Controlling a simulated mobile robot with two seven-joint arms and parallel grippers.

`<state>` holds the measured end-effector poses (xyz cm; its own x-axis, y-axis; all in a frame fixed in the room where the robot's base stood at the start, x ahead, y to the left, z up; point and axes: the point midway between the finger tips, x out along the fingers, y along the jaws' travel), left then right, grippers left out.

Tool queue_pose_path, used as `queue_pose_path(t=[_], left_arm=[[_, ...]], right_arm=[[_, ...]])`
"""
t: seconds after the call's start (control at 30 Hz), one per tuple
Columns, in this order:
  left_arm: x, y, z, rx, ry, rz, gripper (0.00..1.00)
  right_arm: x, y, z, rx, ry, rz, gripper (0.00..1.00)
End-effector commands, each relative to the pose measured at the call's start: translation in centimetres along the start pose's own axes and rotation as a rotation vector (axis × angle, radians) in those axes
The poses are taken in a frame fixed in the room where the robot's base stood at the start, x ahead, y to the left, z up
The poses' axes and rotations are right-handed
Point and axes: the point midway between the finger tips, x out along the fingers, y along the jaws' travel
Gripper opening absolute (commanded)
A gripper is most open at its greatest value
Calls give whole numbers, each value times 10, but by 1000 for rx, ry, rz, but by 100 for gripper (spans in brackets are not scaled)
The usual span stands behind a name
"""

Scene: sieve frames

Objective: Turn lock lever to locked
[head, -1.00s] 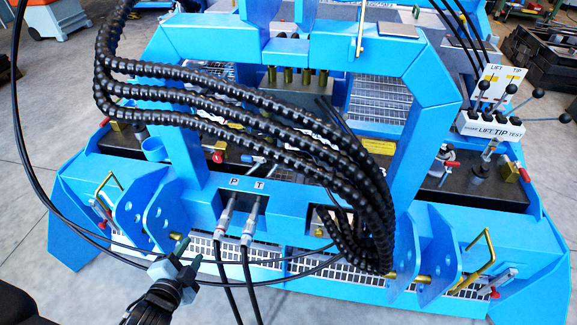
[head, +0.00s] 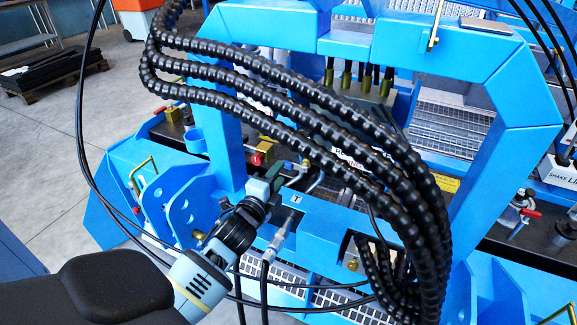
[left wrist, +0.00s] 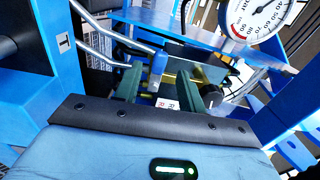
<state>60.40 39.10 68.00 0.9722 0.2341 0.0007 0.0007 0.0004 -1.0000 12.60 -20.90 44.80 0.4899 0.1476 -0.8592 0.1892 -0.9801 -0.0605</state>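My left gripper (head: 283,174) is in front of the blue frame, by the T label, partly behind my own wrist in the head view. In the left wrist view, the two dark green fingers of this gripper (left wrist: 158,88) stand apart. A short lever with a blue grip (left wrist: 158,66) shows between and beyond the fingertips, with a gap on each side. I cannot tell for sure that it is the lock lever, or whether it is touched. A small white label with red letters (left wrist: 167,103) lies below it. My right gripper is not in view.
Thick black ribbed hoses (head: 300,115) arch over the work area, close above my left gripper. A hose coupling (head: 280,235) hangs just right of my arm. In the left wrist view, a round gauge (left wrist: 262,18) is at upper right and metal pipes (left wrist: 95,30) at left.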

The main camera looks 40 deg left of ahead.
Motion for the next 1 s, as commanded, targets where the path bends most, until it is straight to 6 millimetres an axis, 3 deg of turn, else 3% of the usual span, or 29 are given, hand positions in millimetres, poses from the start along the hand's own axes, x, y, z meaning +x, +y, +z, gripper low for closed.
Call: queue_pose_path(t=[0.33,0.77,1.0], left_arm=[[46,1,-1,0,1,1,40],[55,0,0,0,1,1,40],[55,1,0,0,1,1,10]], right_arm=[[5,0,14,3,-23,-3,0],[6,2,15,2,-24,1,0],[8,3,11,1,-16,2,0]])
